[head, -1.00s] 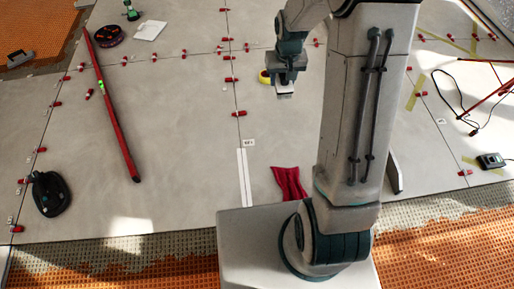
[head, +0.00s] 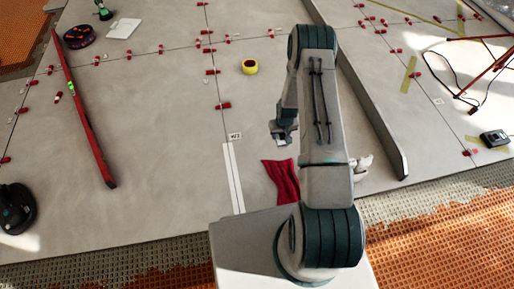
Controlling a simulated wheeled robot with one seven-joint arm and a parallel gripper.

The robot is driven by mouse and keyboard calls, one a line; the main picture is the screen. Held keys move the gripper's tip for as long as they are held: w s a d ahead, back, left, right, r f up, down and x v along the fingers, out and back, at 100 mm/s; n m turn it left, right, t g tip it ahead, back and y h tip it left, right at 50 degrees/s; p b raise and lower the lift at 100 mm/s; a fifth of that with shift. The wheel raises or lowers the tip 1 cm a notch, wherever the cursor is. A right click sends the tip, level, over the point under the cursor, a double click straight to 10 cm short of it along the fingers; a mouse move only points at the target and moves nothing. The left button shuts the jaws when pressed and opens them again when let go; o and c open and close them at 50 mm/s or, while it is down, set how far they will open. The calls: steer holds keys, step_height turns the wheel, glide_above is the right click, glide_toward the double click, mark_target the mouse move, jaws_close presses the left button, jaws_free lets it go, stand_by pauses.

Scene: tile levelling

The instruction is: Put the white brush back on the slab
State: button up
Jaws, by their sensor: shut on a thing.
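My gripper (head: 281,138) hangs over the grey slab (head: 165,135), a little left of my arm and just above the red cloth in the picture. It is shut on a small pale thing at its tips, which I take to be the white brush (head: 281,143). The brush is tiny here and mostly hidden by the fingers. I cannot tell how high it is above the slab.
A red cloth (head: 281,181) lies near the slab's front edge, beside white strips (head: 233,178). A yellow tape roll (head: 249,67) lies farther back. A long grey bar (head: 375,110) runs right of my arm, near white objects (head: 361,168). A red level (head: 85,115) lies left.

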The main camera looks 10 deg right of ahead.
steer(key=w+a+f+b, duration=0.2)
steer(key=a, duration=0.1)
steer(key=w+a+f+b, duration=0.1)
steer(key=w+a+f, duration=0.1)
steer(key=a+f, duration=0.1)
steer(key=w+a+f+b, duration=0.2)
steer(key=w+a+f, duration=0.1)
steer(key=shift+b, duration=0.3)
steer(key=shift+f+b, duration=1.2)
steer(key=shift+f, duration=0.75)
steer(key=shift+r, duration=0.1)
steer(key=o, duration=1.2)
steer(key=shift+f, duration=0.2)
steer(key=shift+r, duration=0.15)
steer(key=r+p, duration=0.1)
steer(key=r, duration=0.3)
steer(key=s+r+p, duration=0.1)
steer(key=r+p, duration=0.1)
steer(key=r, duration=0.2)
steer(key=s+r+p, duration=0.1)
steer(key=r+p, duration=0.1)
steer(key=r, duration=0.2)
